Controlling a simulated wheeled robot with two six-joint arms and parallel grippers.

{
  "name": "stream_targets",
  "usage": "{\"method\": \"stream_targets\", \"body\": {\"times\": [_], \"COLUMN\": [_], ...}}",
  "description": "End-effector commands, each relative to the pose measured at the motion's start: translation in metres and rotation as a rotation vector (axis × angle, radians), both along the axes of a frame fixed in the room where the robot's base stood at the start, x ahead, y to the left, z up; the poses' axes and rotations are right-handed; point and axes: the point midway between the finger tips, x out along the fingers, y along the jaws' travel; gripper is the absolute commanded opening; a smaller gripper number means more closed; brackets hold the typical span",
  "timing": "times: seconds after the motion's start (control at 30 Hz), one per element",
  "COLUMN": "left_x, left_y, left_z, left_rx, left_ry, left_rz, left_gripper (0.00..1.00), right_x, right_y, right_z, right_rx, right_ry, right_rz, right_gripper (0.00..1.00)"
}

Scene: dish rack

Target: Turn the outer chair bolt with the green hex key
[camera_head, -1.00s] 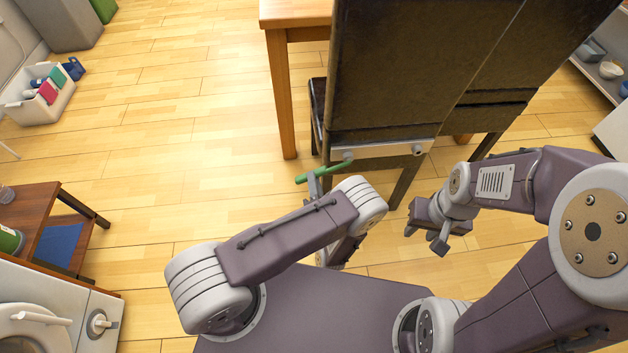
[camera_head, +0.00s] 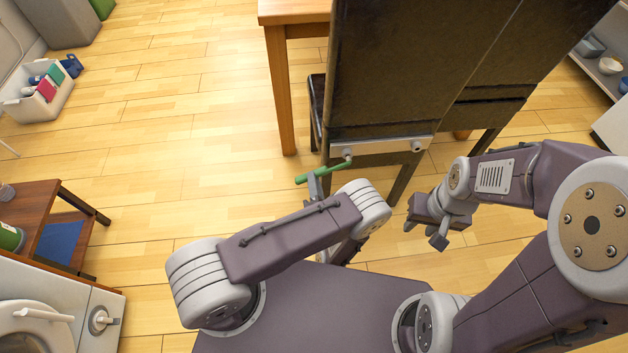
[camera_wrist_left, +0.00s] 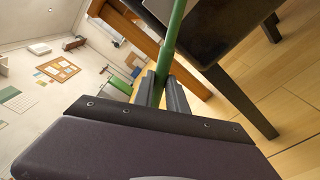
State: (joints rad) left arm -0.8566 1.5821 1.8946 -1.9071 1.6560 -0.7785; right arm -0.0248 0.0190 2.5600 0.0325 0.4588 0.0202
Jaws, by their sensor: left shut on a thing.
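The dark chair (camera_head: 400,70) carries a pale metal plate (camera_head: 383,144) with a bolt at each end; the right bolt (camera_head: 416,147) is bare. The green hex key (camera_head: 318,174) has its short bent end at the plate's left bolt; whether it is seated there I cannot tell. My left gripper (camera_head: 315,183) is shut on the hex key's long arm, below the plate. In the left wrist view the green shaft (camera_wrist_left: 173,35) rises from between the fingers (camera_wrist_left: 162,92). My right gripper (camera_head: 424,232) is open and empty, low to the right of the chair leg.
A wooden table (camera_head: 282,90) stands behind the chair. A white bin (camera_head: 38,100) lies on the floor at far left, and a brown side table (camera_head: 35,215) at left. Shelves (camera_head: 598,70) stand at far right. The floor left of the chair is clear.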

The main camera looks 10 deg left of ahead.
Motion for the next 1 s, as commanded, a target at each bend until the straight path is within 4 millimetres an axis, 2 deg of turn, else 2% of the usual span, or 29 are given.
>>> {"method": "stream_targets", "body": {"times": [0.7, 1.0], "left_x": [-0.029, -0.031], "left_y": [-0.009, -0.009], "left_z": [0.0, 0.0], "left_rx": [0.003, 0.002], "left_ry": [0.001, 0.0], "left_rz": [-0.001, 0.001], "left_gripper": [0.0, 0.0], "right_x": [0.0, 0.0], "right_y": [0.0, 0.0], "right_z": [0.006, 0.006], "right_rx": [0.0, 0.0], "right_ry": [0.0, 0.0], "right_rz": [0.0, 0.0], "right_gripper": [0.36, 0.36]}}
